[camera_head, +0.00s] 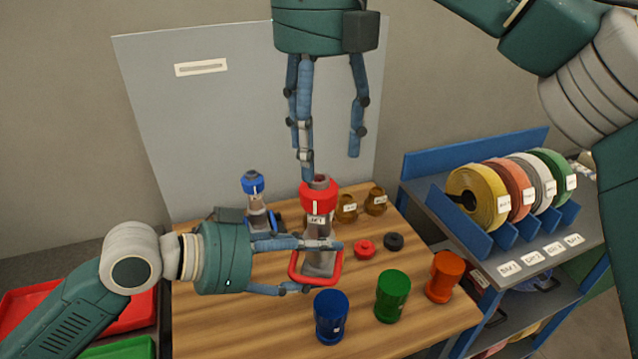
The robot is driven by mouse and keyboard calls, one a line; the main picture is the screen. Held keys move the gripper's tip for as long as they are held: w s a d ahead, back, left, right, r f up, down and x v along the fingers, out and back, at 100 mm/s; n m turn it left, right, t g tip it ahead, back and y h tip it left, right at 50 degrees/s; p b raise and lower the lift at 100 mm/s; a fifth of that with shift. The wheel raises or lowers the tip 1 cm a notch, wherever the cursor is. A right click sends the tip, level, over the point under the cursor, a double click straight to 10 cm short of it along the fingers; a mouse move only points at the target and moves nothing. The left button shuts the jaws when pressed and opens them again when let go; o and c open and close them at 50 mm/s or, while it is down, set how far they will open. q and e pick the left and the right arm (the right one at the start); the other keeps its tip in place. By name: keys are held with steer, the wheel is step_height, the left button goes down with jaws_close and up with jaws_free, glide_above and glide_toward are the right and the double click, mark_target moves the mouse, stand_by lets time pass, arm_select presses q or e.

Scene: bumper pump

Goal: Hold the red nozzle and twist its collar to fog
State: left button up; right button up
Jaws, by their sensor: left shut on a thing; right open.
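The red nozzle (319,261) stands upright on the wooden table, with a grey body and a red handle loop around its lower part. Its red collar (318,196) is at the top, with a white label just below. My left gripper (322,266) comes in from the left and is shut on the nozzle's body below the collar. My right gripper (333,166) hangs from above, open and empty, fingers pointing down. Its left finger ends just above or behind the collar; whether it touches cannot be told. Its other finger is to the right and higher.
A blue-topped nozzle (254,200) stands behind left. Brass fittings (361,204), a red cap (365,250) and a black cap (394,242) lie to the right. Blue (331,316), green (393,296) and orange (444,277) cylinders stand in front. A hose rack (487,243) is at right.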

mark_target(319, 178)
step_height(319, 178, down, 7)
steer(key=shift+f, duration=0.1)
steer(key=shift+c, duration=0.5)
steer(key=c, duration=1.1)
steer(key=o, duration=1.2)
steer(key=shift+r, duration=0.2)
step_height(319, 178, up, 12)
steer(key=shift+f, duration=0.15)
steer(key=shift+c, duration=0.2)
